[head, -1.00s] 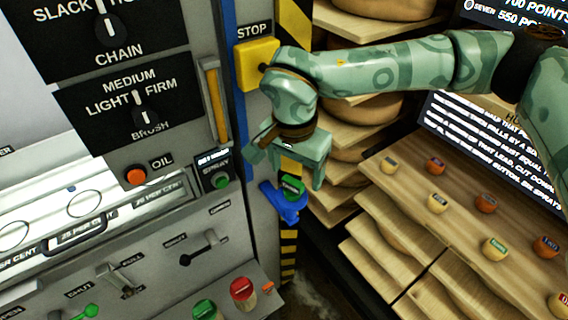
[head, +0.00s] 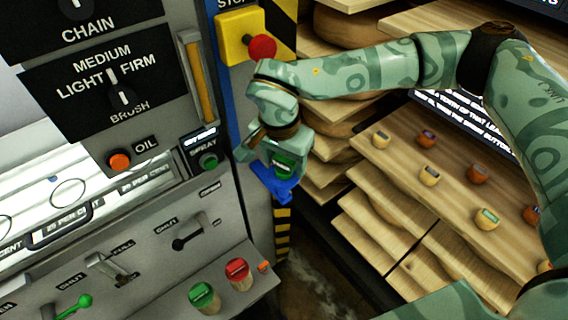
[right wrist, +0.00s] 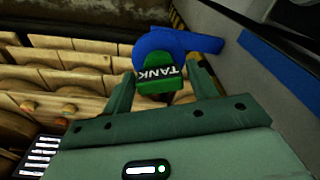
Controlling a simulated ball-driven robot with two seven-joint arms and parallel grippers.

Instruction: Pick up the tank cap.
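The tank cap (head: 284,167) is green and sits at the blue fitting (head: 273,186) on the machine's right edge. In the right wrist view the cap (right wrist: 160,80) shows a white TANK label, with the blue fitting (right wrist: 172,45) behind it. My right gripper (head: 277,163) is at the cap. In the right wrist view its two fingers (right wrist: 162,76) stand apart on either side of the cap, which lies between the fingertips. Whether either finger touches the cap is hard to tell. My left gripper is not in view.
The machine panel carries a red stop button (head: 262,47), an orange oil button (head: 119,161), a green spray button (head: 208,161), and green (head: 204,297) and red (head: 237,273) knobs. Wooden shelves with cheese wheels and a sample board (head: 395,190) stand to the right.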

